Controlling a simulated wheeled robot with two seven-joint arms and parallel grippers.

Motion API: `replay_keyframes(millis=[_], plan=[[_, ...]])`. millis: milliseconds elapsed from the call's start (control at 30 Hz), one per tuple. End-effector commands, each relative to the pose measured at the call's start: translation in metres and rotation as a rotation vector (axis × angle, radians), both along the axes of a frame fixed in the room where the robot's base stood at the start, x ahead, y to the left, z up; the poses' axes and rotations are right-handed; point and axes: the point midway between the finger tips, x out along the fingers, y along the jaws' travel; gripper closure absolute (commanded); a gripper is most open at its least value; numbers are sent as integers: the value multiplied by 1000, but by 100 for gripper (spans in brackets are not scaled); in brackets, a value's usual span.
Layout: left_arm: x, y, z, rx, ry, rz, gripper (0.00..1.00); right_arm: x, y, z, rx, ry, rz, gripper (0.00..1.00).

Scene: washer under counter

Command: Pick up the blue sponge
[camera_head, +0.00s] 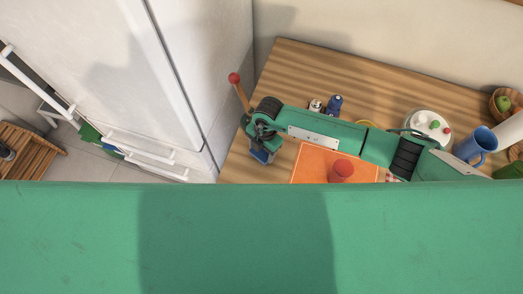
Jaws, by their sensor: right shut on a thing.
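The blue sponge (261,156) shows as a small blue patch at the tip of my right gripper (262,149), over the left part of the wooden counter. The right gripper is shut on it, and the gripper and wrist hide most of the sponge. I cannot tell whether the sponge touches the counter. My right arm reaches in from the right across the counter. My left gripper is not in view.
A red-knobbed wooden stick (239,90) rises behind the gripper. An orange mat (309,161) with a red cup (341,170) lies to the right. Small bottles (334,105), a white plate (413,119) and a blue mug (475,145) stand nearby. A white fridge (205,60) borders the counter's left.

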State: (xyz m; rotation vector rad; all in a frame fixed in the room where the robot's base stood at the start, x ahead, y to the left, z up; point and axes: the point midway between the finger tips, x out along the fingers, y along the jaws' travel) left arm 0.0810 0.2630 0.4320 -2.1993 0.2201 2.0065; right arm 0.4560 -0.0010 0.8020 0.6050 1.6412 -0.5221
Motion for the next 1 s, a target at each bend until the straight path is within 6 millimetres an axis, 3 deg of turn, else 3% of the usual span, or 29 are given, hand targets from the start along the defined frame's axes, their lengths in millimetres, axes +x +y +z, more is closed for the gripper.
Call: replay_keyframes(millis=[167, 400, 600, 800, 1000], plan=[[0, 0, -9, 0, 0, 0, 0, 1, 1, 30, 4, -5, 2, 62], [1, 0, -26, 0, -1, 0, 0, 1, 1, 102, 5, -7, 4, 62], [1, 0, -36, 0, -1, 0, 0, 1, 1, 152, 2, -6, 3, 62], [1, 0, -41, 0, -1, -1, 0, 0, 0, 181, 1, -2, 1, 62], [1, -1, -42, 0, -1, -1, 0, 0, 0, 190, 2, -1, 2, 62]])
